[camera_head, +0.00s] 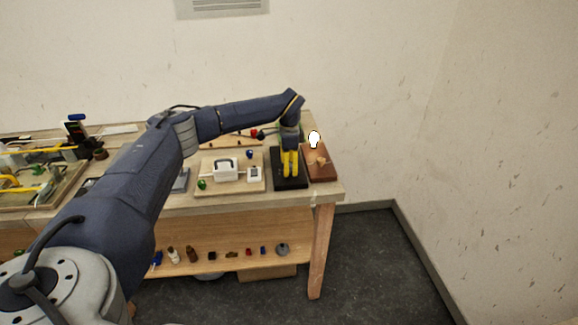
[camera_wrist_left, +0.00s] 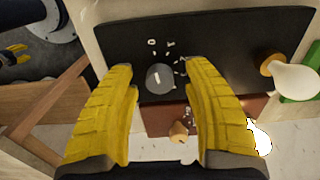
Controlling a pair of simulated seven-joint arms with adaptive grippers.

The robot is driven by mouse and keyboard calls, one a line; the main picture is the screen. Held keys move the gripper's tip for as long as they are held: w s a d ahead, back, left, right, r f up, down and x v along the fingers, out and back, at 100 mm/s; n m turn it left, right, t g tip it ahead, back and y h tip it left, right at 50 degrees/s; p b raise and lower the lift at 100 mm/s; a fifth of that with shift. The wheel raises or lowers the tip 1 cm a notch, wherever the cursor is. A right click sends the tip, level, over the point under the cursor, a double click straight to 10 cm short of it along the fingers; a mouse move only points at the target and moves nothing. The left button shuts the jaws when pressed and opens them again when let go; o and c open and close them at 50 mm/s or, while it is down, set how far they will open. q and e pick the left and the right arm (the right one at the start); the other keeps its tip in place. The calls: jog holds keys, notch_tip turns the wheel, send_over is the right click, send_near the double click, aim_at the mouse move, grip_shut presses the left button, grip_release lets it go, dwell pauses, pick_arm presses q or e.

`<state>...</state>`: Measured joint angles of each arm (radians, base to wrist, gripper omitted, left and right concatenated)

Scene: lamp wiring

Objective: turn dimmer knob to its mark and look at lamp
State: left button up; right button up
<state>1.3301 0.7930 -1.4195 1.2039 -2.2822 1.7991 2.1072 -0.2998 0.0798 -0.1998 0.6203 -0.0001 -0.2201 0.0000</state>
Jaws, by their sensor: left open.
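My left gripper (camera_head: 290,164) points down over a black panel (camera_head: 291,184) near the table's right end, its yellow fingers apart. In the left wrist view, the round grey dimmer knob (camera_wrist_left: 159,79) sits on the black panel (camera_wrist_left: 215,40) between the open fingers (camera_wrist_left: 159,68), with a visible gap on each side. A short white line shows on the knob, and white marks surround part of it. I cannot tell whether the line meets a particular mark. The lamp bulb (camera_head: 314,138) shows bright white behind the panel's right side. It also shows in the left wrist view (camera_wrist_left: 262,138).
A reddish-brown board (camera_head: 323,175) with a small wooden piece lies beside the panel. A pale board (camera_head: 230,187) holds white devices to the left. Floor is clear right of the table.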

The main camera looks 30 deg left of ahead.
pick_arm(q)
grip_shut()
dwell(0.5)
